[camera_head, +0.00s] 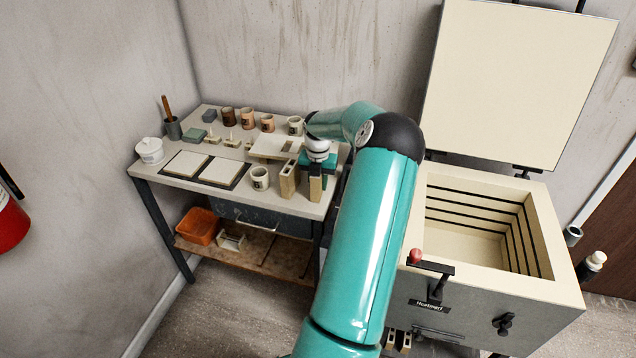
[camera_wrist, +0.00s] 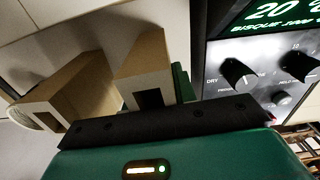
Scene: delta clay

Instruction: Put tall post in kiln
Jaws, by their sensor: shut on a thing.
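My gripper (camera_head: 317,170) is shut on a tall tan post (camera_head: 315,188) at the right front of the worktable. The held post is upright, and I cannot tell whether its foot touches the tabletop. In the wrist view the held post (camera_wrist: 148,62) stands out past the dark gripper edge, with a hollow end facing the camera. A second similar post (camera_head: 288,180) stands just left of it, free of the gripper, and also shows in the wrist view (camera_wrist: 70,88). The kiln (camera_head: 557,286) is at the right with its lid (camera_head: 520,80) raised; its visible chamber looks empty.
My arm spans the space between table and kiln. The kiln's control panel (camera_wrist: 262,80) is close in the wrist view.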

